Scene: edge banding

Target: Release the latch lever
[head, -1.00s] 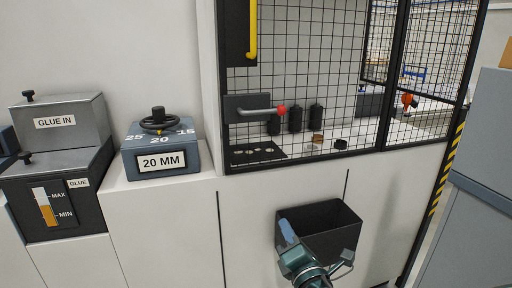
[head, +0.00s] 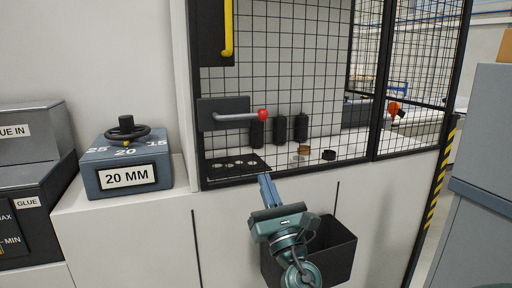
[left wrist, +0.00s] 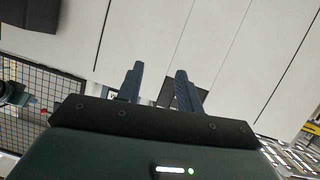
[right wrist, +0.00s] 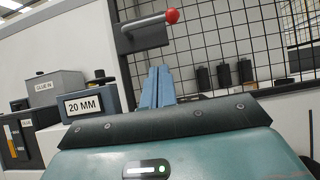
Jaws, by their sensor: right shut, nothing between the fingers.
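The latch lever (head: 235,117) is a grey rod with a red ball knob (head: 262,114), fixed to a dark plate (head: 222,105) on the mesh guard. It points right, about level. In the right wrist view the lever (right wrist: 143,23) shows above my fingertips. My right gripper (head: 266,177) is shut and empty. It is below the lever, in front of the guard's lower edge, and apart from the knob. My left gripper shows only in the left wrist view (left wrist: 160,69); its fingers are apart with nothing between them, in front of pale panels.
A black bin (head: 337,245) hangs on the white front panel beside my right arm. A yellow handle (head: 228,28) is above the lever. A 20 MM dial box (head: 126,177) stands to the left. A grey cabinet (head: 482,150) is at the right. Black cylinders (head: 279,130) stand behind the mesh.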

